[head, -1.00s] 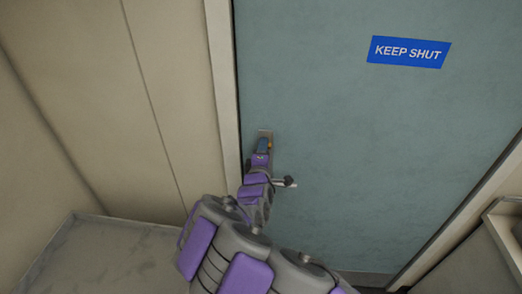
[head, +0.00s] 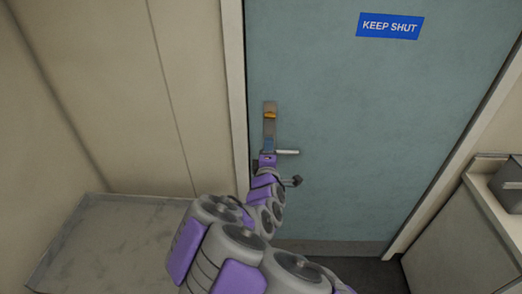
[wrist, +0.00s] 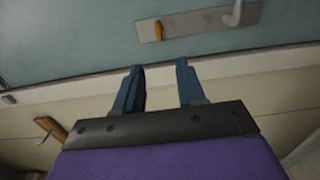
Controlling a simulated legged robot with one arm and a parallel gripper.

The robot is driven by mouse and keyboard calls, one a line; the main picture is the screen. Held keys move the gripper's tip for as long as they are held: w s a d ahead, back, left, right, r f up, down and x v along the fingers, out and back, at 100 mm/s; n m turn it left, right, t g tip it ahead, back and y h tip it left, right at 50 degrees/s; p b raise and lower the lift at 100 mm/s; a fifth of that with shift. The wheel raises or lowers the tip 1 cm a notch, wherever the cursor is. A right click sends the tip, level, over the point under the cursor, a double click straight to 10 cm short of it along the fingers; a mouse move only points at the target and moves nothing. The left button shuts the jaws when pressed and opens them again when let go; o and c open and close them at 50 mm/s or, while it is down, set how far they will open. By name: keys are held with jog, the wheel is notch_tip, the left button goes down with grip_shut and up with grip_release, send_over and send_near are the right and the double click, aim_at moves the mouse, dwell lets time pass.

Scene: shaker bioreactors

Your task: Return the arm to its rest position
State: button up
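My arm reaches up from the bottom of the head view, and my gripper (head: 268,146) appears just below the door's metal handle plate (head: 269,122). In the wrist view its two blue fingers (wrist: 160,67) are spread apart with nothing between them. The metal plate (wrist: 200,22) lies beyond the fingertips there, with a visible gap. An orange latch knob (head: 270,115) is on the upper part of the plate, and a lever handle (head: 288,152) points right beside the gripper. The lower end of the plate is hidden behind the gripper.
The blue-green door (head: 350,120) with a "KEEP SHUT" sign (head: 390,26) looks closed in its frame. Beige wall panels (head: 170,90) are to the left, with a pale marble-like surface (head: 120,235) below. A grey cabinet (head: 455,245) stands on the right.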

jog(key=s+d+f+m+g+h, duration=0.2)
jog(key=s+d+m+g+h, duration=0.1)
jog(key=s+d+m+g, duration=0.75)
jog(key=s+r+m+g+y, duration=0.2)
jog(key=s+m+g, duration=0.1)
jog(key=s, duration=1.5)
jog(key=s+r+m+g+y+b, duration=0.1)
jog(key=s+m+g, duration=0.3)
jog(key=s, duration=1.5)
jog(key=shift+s+d+r+g+y, duration=0.25)
jog(key=shift+d+r+g+y, duration=0.2)
jog(key=shift+g, duration=0.7)
